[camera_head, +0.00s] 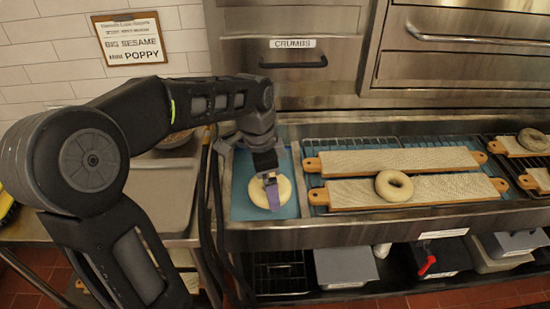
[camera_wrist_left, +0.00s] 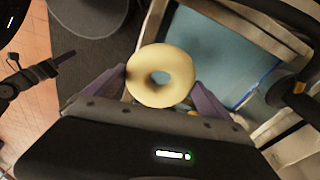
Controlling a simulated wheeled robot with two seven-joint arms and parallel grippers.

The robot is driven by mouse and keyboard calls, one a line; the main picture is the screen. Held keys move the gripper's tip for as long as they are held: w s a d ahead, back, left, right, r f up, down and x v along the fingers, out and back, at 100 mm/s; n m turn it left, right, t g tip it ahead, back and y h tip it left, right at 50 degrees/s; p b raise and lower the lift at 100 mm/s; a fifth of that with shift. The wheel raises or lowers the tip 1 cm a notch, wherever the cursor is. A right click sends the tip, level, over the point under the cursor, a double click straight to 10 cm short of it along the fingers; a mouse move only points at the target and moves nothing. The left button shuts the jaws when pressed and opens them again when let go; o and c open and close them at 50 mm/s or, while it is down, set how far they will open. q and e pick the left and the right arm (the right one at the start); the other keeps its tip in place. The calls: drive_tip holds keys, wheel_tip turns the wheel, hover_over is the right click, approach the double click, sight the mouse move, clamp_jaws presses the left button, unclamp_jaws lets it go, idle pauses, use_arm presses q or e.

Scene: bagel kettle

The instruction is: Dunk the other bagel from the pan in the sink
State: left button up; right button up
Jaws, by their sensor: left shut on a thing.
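A pale bagel (camera_head: 283,191) is in my left gripper (camera_head: 272,183), over the blue water of the sink (camera_head: 240,203) in the head view. The purple fingers are shut on it. In the left wrist view the bagel (camera_wrist_left: 178,68) sits between the two fingers, its hole facing the camera. Whether it touches the water is hard to tell. A round pan or kettle (camera_head: 175,138) behind my left arm is mostly hidden. A dark jointed part at the left of the wrist view looks like my right gripper (camera_wrist_left: 58,62); its jaws are unclear.
Right of the sink, a bagel (camera_head: 394,186) lies on the front cloth-covered board (camera_head: 450,188); another cloth-covered board (camera_head: 400,161) lies behind it. One more bagel (camera_head: 533,139) lies at the far right. Metal drawers stand behind. Bins sit on the shelf below.

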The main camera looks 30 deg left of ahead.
drive_tip(key=shift+o, duration=1.6)
drive_tip(key=o, duration=0.6)
drive_tip(key=shift+o, duration=0.8)
drive_tip(key=o, duration=0.3)
use_arm(q)
drive_tip(key=w+a+r+n, duration=0.1)
drive_tip(key=w+a+n, duration=0.3)
drive_tip(key=n, duration=0.3)
drive_tip(key=shift+w+a+y, duration=0.35)
drive_tip(key=shift+a+y, duration=0.05)
drive_tip(key=shift+a, duration=0.15)
drive_tip(key=shift+f, duration=0.1)
wheel_tip(320, 180, down, 16)
drive_tip(key=b, duration=1.2)
drive_tip(key=shift+f, duration=0.1)
use_arm(e)
drive_tip(key=f, duration=1.1)
drive_tip(key=shift+w+a+f, duration=0.1)
drive_tip(key=shift+w+f, duration=0.15)
drive_tip(key=shift+f, duration=0.1)
